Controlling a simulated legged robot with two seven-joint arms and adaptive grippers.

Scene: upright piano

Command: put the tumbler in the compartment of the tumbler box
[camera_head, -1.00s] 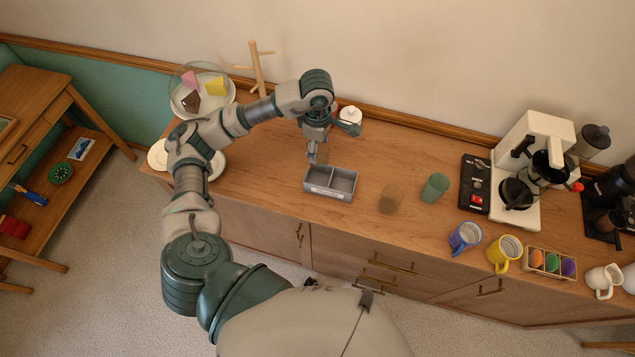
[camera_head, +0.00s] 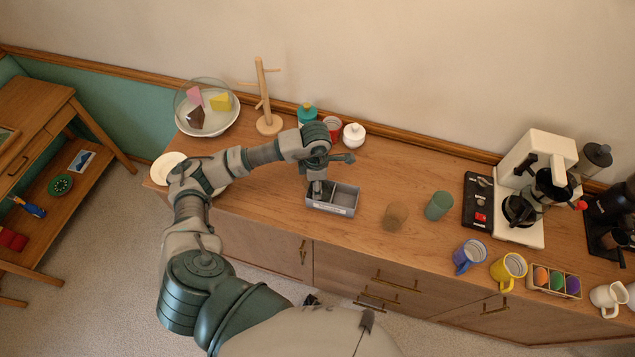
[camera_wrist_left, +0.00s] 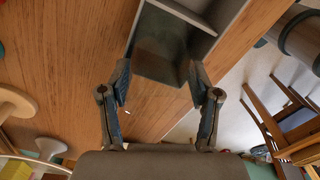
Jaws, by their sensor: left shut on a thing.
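The tumbler box (camera_head: 345,210) is a grey open tray on the wooden counter, with a divider making two compartments. My left gripper (camera_head: 318,190) points down at its left compartment; the right compartment looks empty. In the left wrist view, the fingers of my left gripper (camera_wrist_left: 160,100) stand on both sides of a dark, see-through tumbler (camera_wrist_left: 162,62) and are shut on it. The tumbler overlaps the near compartment of the box (camera_wrist_left: 228,12) there. In the head view the gripper hides the tumbler, and I cannot tell whether it touches the compartment floor. My right gripper is not in view.
A brown tumbler (camera_head: 396,216) and a green tumbler (camera_head: 439,205) stand right of the box. Mugs and a coffee machine stand farther right. The counter just right of the box is clear.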

